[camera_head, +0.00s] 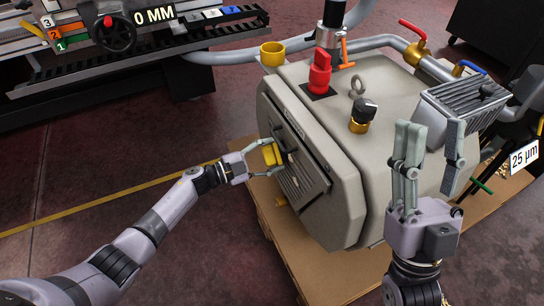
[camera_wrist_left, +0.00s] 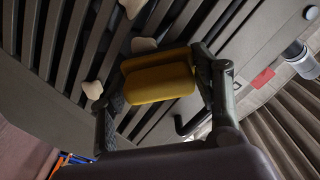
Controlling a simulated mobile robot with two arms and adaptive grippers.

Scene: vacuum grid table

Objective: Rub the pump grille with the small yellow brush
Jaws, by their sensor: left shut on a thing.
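The grey pump (camera_head: 345,110) stands at centre right, its slatted grille (camera_head: 308,187) on the side facing my left arm. The grille (camera_wrist_left: 60,40) fills much of the left wrist view, with several pale lumps (camera_wrist_left: 144,44) on its slats. My left gripper (camera_head: 272,161) is shut on the small yellow brush (camera_head: 271,154), in front of the grille. The brush (camera_wrist_left: 158,80) lies crosswise between the fingers in the left wrist view. Its bristles are hidden, and I cannot tell whether it touches the slats. My right gripper (camera_head: 431,145) is open, fingers upward, before the pump's right side.
The pump rests on a cardboard-coloured base (camera_head: 325,275). A finned grey block (camera_head: 468,98) is behind my right gripper.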

